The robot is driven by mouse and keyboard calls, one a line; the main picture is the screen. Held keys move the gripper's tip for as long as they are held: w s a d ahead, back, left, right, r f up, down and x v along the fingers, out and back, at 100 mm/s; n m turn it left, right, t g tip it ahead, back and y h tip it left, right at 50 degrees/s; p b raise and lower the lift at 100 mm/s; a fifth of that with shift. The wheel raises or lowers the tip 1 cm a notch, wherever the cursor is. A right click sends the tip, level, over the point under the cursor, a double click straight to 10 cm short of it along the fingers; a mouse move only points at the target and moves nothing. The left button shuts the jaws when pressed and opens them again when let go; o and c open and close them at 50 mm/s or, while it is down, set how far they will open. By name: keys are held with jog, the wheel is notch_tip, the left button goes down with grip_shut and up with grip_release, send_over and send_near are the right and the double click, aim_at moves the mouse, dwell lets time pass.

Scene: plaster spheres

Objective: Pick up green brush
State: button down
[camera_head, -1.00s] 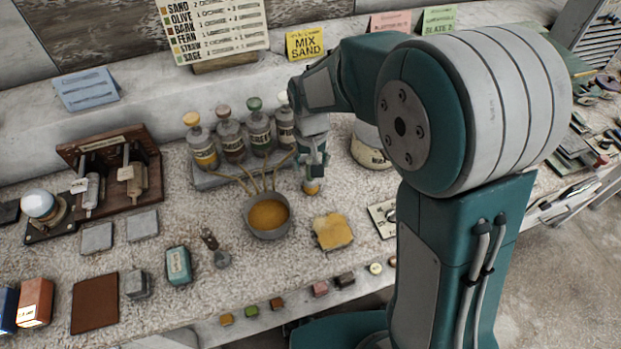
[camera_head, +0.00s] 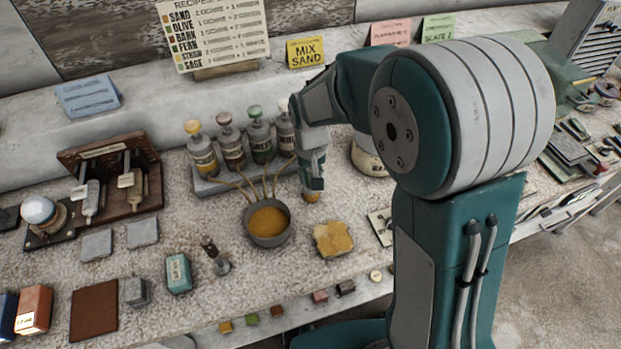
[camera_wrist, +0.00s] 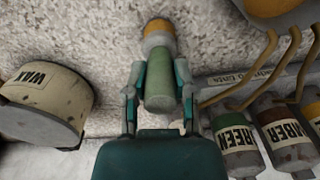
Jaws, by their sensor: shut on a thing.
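The green brush (camera_wrist: 160,88) has a stubby green handle, a pale collar and an ochre end. In the wrist view my gripper (camera_wrist: 159,95) is shut around its green handle, one finger on each side. The ochre end points away from my palm, toward the speckled bench top. In the head view my gripper (camera_head: 314,184) hangs low over the bench, right of the grey bowl. Only the brush's ochre end (camera_head: 312,197) shows beneath it, and whether it touches the bench is unclear.
The bowl (camera_head: 268,240) of ochre stuff is just left of my gripper. Labelled bottles (camera_head: 232,148) stand behind it. A wax tin (camera_wrist: 42,100) is close on the other side. A yellow sponge-like block (camera_head: 333,238) lies in front.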

notch_tip(320, 180, up, 3)
jog(key=shift+w, duration=0.1)
jog(key=s+d+r, duration=0.4)
jog(key=s+r, duration=0.6)
jog(key=s, duration=0.3)
jog(key=shift+s, duration=0.35)
